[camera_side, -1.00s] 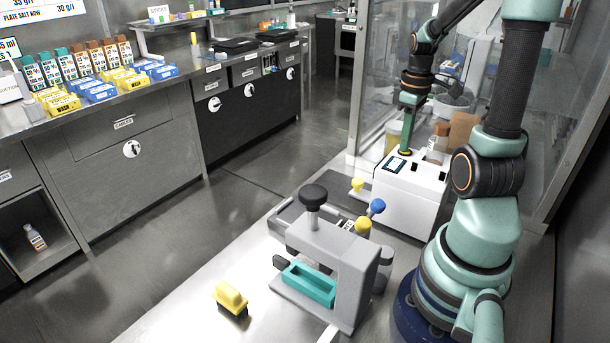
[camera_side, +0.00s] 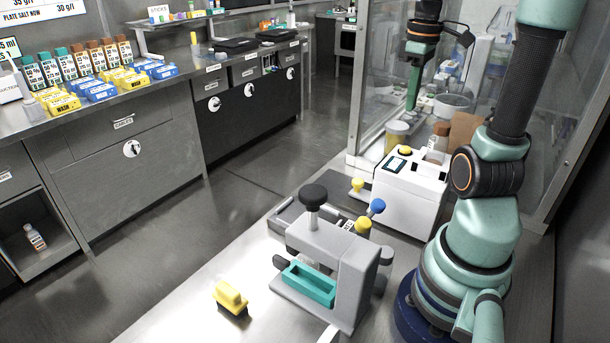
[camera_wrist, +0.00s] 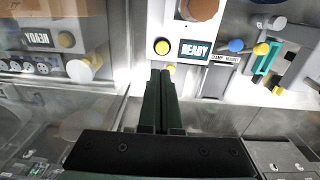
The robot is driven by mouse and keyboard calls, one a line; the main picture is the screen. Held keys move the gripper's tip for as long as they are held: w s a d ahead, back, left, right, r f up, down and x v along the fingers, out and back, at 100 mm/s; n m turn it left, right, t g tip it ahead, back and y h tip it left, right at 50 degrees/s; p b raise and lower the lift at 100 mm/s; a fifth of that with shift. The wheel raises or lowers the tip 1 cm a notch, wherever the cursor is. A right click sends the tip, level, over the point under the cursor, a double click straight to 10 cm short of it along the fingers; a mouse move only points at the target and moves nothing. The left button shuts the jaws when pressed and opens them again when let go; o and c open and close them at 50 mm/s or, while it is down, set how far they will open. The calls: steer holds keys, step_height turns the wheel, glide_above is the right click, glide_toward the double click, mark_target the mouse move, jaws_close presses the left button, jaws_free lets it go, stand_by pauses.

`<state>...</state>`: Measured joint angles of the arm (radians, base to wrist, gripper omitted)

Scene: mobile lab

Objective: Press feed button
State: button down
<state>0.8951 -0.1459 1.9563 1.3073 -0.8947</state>
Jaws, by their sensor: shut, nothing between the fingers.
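The white machine (camera_side: 412,195) stands at the back right of the bench in the side view, with a small dark display beside a round yellow button (camera_side: 405,151) on its top.
A grey press-like fixture (camera_side: 330,262) with a teal tray (camera_side: 309,284) stands in front of the machine. A yellow-topped block (camera_side: 231,296) lies on the bench to its left. A brown-capped bottle (camera_side: 438,140) is at the machine's back. Clear panels stand behind.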

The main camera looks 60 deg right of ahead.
steer(key=shift+r, duration=1.9)
steer(key=shift+a, duration=0.1)
steer(key=w+a+f+t, duration=0.1)
steer(key=w+a, duration=0.1)
steer(key=a, duration=0.6)
steer(key=w+a+f+t, duration=0.2)
steer(key=w+a, duration=0.1)
steer(key=a, duration=0.6)
steer(key=w+a+f+t, duration=0.1)
steer(key=w+a+t, duration=0.1)
steer(key=a, duration=0.6)
steer(key=shift+w+a+f, duration=0.3)
steer(key=shift+w+f, duration=0.1)
